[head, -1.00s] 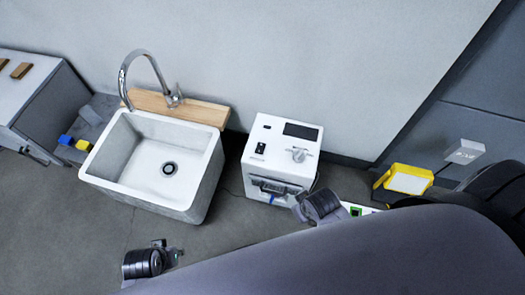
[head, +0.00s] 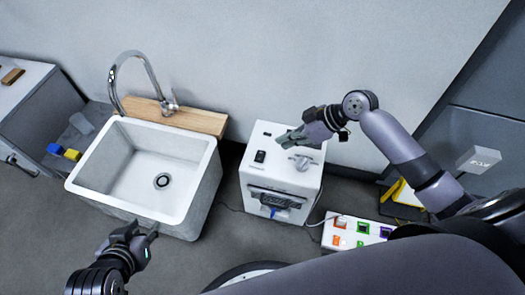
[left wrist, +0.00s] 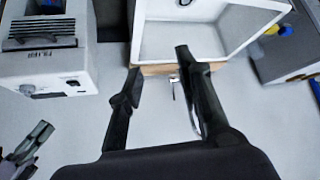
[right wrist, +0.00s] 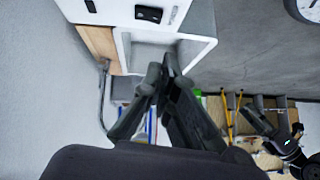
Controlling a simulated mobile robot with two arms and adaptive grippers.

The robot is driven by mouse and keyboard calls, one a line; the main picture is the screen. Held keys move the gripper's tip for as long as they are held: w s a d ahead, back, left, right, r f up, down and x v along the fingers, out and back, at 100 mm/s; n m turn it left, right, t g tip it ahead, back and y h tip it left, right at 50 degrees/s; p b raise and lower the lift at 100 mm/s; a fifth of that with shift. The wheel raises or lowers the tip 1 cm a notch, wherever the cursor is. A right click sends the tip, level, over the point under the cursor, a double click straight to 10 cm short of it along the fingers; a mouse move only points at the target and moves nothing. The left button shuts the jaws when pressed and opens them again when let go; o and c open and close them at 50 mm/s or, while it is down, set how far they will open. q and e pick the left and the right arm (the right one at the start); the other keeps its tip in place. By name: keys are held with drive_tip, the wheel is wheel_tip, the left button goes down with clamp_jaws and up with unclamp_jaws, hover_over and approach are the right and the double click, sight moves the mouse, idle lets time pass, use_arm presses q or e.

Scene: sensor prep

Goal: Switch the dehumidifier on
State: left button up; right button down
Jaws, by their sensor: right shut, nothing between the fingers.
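The dehumidifier (head: 262,181) is a white box on the floor right of the sink, with a dark rocker switch (head: 260,156) and a grey dial (head: 301,163) on top. My right gripper (head: 281,139) is shut and empty above its top, hiding the display; I cannot tell whether it touches. The rocker switch also shows at the top of the right wrist view (right wrist: 149,13), beyond the shut fingers (right wrist: 160,62). My left gripper (head: 147,236) is open and empty in front of the sink. The dehumidifier also shows in the left wrist view (left wrist: 45,75).
The white sink (head: 115,185) with a chrome tap stands left of the dehumidifier. A white power strip (head: 345,238) with coloured switches lies to its right, with a cable running to it.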

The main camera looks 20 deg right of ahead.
sight(263, 158)
use_arm(q)
drive_tip(key=shift+w+d+r, duration=0.1)
drive_tip(key=shift+w+r, duration=0.05)
drive_tip(key=shift+w, duration=0.05)
use_arm(e)
drive_tip(key=shift+w+d+r+y, duration=0.3)
drive_tip(key=shift+w+d+r, duration=0.2)
drive_tip(key=shift+w+r, duration=0.3)
